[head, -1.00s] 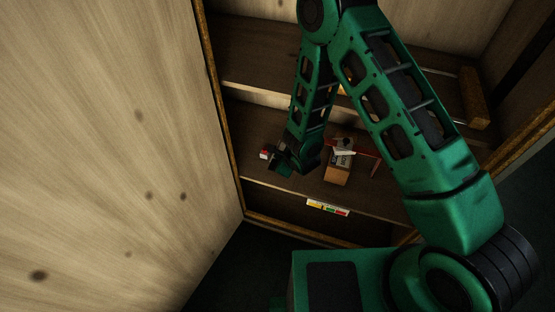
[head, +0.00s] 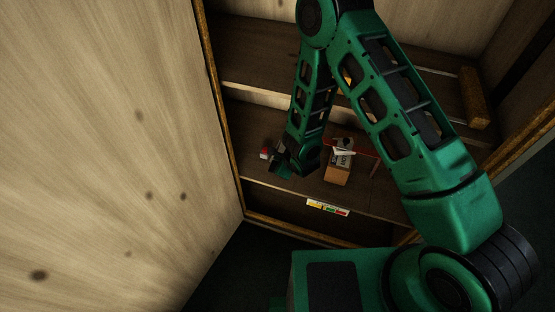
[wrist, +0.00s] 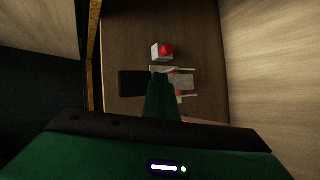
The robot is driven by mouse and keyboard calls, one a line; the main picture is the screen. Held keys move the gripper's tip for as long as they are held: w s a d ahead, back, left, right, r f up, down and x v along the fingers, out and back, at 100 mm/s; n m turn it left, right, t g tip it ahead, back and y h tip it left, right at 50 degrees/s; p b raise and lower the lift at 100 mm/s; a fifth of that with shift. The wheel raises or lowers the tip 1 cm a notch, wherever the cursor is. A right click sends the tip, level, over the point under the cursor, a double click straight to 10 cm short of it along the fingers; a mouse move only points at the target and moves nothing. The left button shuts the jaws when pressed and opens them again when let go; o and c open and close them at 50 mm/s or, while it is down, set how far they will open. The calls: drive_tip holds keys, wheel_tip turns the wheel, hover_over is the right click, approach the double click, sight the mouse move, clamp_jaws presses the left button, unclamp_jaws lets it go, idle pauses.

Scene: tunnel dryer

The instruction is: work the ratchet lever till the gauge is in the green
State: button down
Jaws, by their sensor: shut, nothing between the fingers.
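My gripper (head: 280,170) is low over the lower shelf, and its fingers are shut and empty. In the wrist view the green fingers (wrist: 162,92) cover part of a pale metal bracket (wrist: 183,83) with small red parts. A black bar (wrist: 133,84) sticks out to the left of the fingers. I cannot tell whether the bracket or bar is the ratchet lever, or whether the fingers touch either. A strip with yellow, green and red fields (head: 328,208), seemingly the gauge, is on the shelf's front edge. Its reading is too small to tell.
A white block with a red knob (wrist: 162,51) stands beyond the fingers; it also shows in the head view (head: 265,153). A wooden block (head: 338,174) with grey parts on top and a red bar (head: 365,148) stand right of my gripper. A pale panel (head: 120,150) fills the left.

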drive_tip(key=shift+s+f, duration=0.15)
drive_tip(key=shift+f, duration=0.6)
idle(0.5)
drive_tip(key=shift+s+a+f, duration=0.15)
drive_tip(key=shift+s+f, duration=0.1)
drive_tip(key=shift+f, duration=0.15)
idle(0.6)
drive_tip(key=shift+r, duration=1.95)
drive_tip(key=shift+w+r, duration=0.2)
drive_tip(key=shift+r, duration=0.1)
drive_tip(key=shift+w, duration=0.1)
drive_tip(key=shift+r, duration=0.15)
drive_tip(key=r, duration=0.4)
drive_tip(key=shift+w+r, duration=0.2)
drive_tip(key=shift+r, duration=0.2)
